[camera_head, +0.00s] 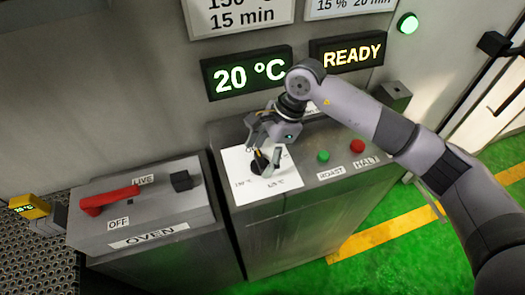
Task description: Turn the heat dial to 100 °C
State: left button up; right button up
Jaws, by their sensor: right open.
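The heat dial (259,166) is a small black knob on a white printed card (286,184) on top of the grey control console. My right gripper (265,163) is over the dial, with its fingers apart on either side of it. Whether the fingers touch the dial I cannot tell. The gripper hides the upper part of the card and some of its markings. The green display (248,74) above the console reads 20 °C. My left gripper is not in view.
A green button (323,156) marked ROAST and a red button (357,146) marked HALT sit right of the card. An OVEN switch box (140,205) with a red lever (108,199) stands to the left. A READY display (347,55) is on the wall.

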jog(key=c, duration=1.2)
jog(key=shift+o, duration=0.2)
jog(key=shift+f+m+t+b, duration=0.15)
jog(key=shift+m+t+b, duration=0.15)
jog(key=shift+m+b, duration=0.45)
jog(key=m+t+b, duration=0.1)
jog(key=m+b, duration=0.3)
jog(key=b, duration=0.1)
jog(key=m+t+h+b, duration=0.1)
jog(key=m+b, duration=0.2)
jog(key=b, duration=0.2)
jog(key=m+t+b, duration=0.2)
jog(key=m+b, duration=0.2)
jog(key=b, duration=0.1)
jog(key=shift+s+a+m, duration=0.15)
jog(key=shift+s+m, duration=0.15)
jog(key=shift+m, duration=0.05)
jog(key=shift+m+t+h+b, duration=0.4)
jog(key=shift+m+h+b, duration=0.2)
jog(key=shift+m+b, duration=0.85)
jog(key=shift+r, duration=0.2)
